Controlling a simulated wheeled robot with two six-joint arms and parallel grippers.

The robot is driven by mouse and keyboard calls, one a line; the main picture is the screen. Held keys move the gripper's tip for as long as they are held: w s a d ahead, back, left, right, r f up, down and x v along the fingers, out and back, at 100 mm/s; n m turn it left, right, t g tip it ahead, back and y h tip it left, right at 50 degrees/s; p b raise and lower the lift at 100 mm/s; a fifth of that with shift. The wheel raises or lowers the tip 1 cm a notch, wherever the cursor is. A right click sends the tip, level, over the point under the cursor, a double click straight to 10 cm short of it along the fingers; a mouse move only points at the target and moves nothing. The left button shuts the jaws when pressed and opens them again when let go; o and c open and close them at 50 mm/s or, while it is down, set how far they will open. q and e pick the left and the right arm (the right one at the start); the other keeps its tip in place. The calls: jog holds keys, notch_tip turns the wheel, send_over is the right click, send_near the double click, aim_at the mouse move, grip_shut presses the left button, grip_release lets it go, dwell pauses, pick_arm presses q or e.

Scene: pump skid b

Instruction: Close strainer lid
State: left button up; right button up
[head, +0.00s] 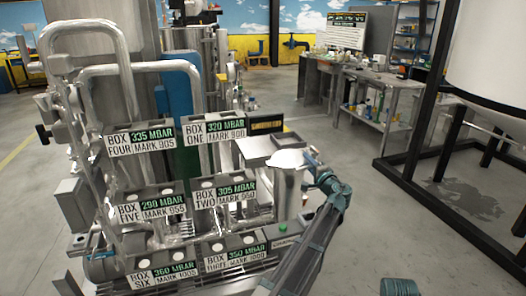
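The strainer looks to be the upright silver cylinder (287,192) at the right end of the skid. A pale round lid (288,159) shows at its top; I cannot tell whether it sits fully down. My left gripper (314,164) is just right of the lid, at the end of my dark teal arm, which rises from the bottom edge. Its fingers are small and partly hidden by the wrist, so I cannot tell whether they are open or touch the lid. My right gripper is not in view.
Labelled boxes (226,197) and bent pipes (122,62) crowd the skid to the left. A shallow grey tray (255,147) lies beside the strainer. A black frame (402,160) with a white tank (490,60) stands at right. The floor between is open.

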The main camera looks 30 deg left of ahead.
aim_at(312, 167)
pick_arm(q)
jog(key=shift+s+f, duration=0.1)
dwell(0.4)
jog(key=shift+v, duration=1.1)
jog(key=shift+s+d, duration=0.5)
jog(key=shift+d, duration=0.05)
jog(key=shift+v, duration=2.6)
